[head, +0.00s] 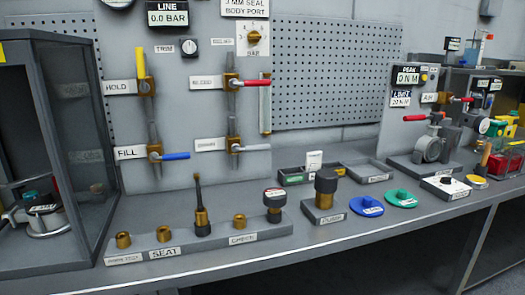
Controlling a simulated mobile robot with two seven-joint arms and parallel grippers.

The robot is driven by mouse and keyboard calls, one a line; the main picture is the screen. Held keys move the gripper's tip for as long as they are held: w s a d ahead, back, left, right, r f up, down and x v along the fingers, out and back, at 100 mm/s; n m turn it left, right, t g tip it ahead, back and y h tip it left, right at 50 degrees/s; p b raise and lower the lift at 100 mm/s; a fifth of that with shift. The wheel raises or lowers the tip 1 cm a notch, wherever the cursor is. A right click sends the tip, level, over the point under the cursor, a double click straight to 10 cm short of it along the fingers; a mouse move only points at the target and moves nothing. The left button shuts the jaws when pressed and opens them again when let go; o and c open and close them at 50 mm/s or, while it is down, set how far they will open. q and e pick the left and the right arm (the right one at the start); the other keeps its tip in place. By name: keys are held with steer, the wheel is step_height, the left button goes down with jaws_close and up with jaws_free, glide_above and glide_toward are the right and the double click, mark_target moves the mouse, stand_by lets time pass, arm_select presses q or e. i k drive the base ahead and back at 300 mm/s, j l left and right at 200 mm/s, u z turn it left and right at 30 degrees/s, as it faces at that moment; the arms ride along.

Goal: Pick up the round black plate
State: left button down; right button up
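I cannot make out a round black plate for certain. Two round plates with knobs lie flat on the bench, a blue one (366,206) and a green one (400,199). To their right is a dark block (446,188) with a white top and a small black knob. A black round-capped fitting (274,204) stands in the rack, and a larger dark-capped brass part (326,189) stands on a grey block. Neither of my grippers is in view.
A long grey rack (195,238) with brass fittings runs along the bench front. A dark-framed glass cabinet (60,140) stands at left. Valves with red and blue handles (174,156) are on the back panel. A test rig (432,145) stands at right. The bench's front strip is clear.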

mark_target(48, 202)
steer(key=u, duration=1.35)
